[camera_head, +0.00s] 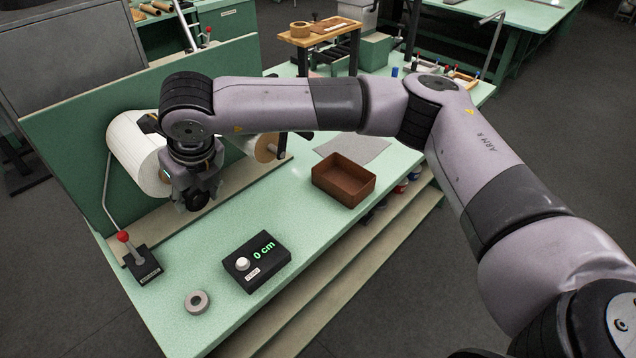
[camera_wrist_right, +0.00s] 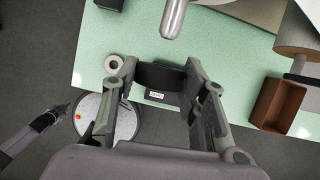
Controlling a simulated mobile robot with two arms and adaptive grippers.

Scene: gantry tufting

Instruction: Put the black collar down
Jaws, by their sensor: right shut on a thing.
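My right gripper (camera_head: 196,198) hangs over the left part of the green bench, in front of the white roll, pointing down. In the right wrist view its fingers (camera_wrist_right: 163,82) are closed on a dark piece, the black collar (camera_wrist_right: 160,74), which spans the gap between them. The collar's full shape does not show there, and in the head view the gripper hides it. My left gripper (camera_wrist_right: 62,108) shows small at the left of the right wrist view, away from the bench; its jaws are too small to read.
A black counter box (camera_head: 257,262) reading 0 cm and a grey ring (camera_head: 197,301) lie on the bench front. A red-knobbed lever (camera_head: 137,258) stands at left, the white roll (camera_head: 137,150) behind. A brown tray (camera_head: 343,181) and grey mat (camera_head: 352,149) lie right. Bench between is clear.

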